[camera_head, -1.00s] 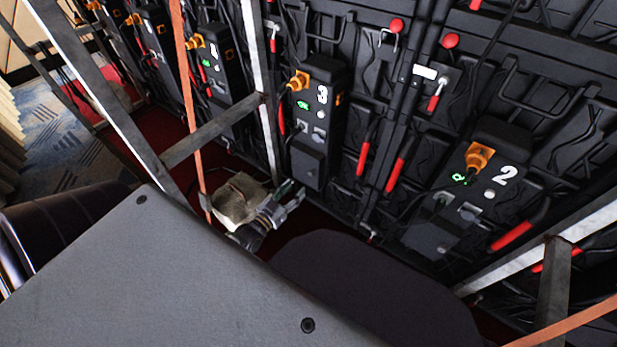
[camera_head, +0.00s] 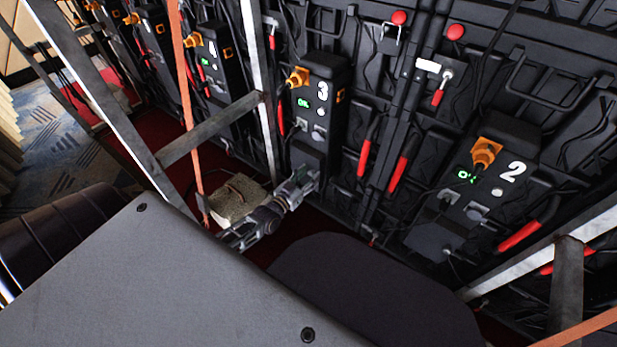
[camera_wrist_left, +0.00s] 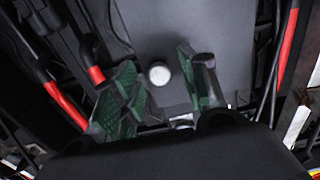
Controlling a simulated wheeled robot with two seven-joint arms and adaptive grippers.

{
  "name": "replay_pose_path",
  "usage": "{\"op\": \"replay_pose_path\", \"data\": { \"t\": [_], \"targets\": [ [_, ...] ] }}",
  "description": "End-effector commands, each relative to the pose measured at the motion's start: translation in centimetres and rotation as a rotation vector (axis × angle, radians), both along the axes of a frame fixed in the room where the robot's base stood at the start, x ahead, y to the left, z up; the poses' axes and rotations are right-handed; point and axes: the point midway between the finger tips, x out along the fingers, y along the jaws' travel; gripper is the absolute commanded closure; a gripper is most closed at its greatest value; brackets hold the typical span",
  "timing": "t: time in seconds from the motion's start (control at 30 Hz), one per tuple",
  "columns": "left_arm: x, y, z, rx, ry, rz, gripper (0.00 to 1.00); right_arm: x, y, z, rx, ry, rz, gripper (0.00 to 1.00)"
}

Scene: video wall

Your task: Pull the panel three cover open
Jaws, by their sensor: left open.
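Panel three (camera_head: 322,75) is a black box marked with a white 3 on the wall, with an orange connector and a small green lit display. Its dark grey cover (camera_head: 307,157) is at the lower end of the box and looks shut. My left gripper (camera_head: 309,179) is open at the cover's lower part, partly hiding it. In the left wrist view, the green-padded fingers (camera_wrist_left: 160,92) stand apart before a grey surface (camera_wrist_left: 225,35). A round white knob (camera_wrist_left: 158,73) shows between them; I cannot tell whether they touch anything. My right gripper is not in view.
Panel two (camera_head: 495,165) is at the right and panel four (camera_head: 207,50) at the left. Metal frame bars (camera_head: 210,130) and an orange strap (camera_head: 187,90) stand left of my left gripper. Red handles (camera_head: 401,172) hang right of panel three.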

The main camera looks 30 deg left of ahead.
Motion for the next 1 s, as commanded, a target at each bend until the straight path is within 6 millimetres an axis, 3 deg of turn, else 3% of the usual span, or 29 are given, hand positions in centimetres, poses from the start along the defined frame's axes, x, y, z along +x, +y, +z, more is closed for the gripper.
{"op": "replay_pose_path", "data": {
  "t": [0.4,0.73,1.0],
  "targets": [
    [0.38,-0.04,0.05,0.0,0.0,0.0,0.57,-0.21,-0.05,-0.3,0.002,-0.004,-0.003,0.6],
    [0.36,-0.04,0.05,0.0,0.0,0.0,0.99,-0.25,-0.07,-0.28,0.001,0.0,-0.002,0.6],
    [0.34,-0.03,0.03,0.0,0.0,0.0,1.0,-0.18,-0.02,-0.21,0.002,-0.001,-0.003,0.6]
  ]
}}
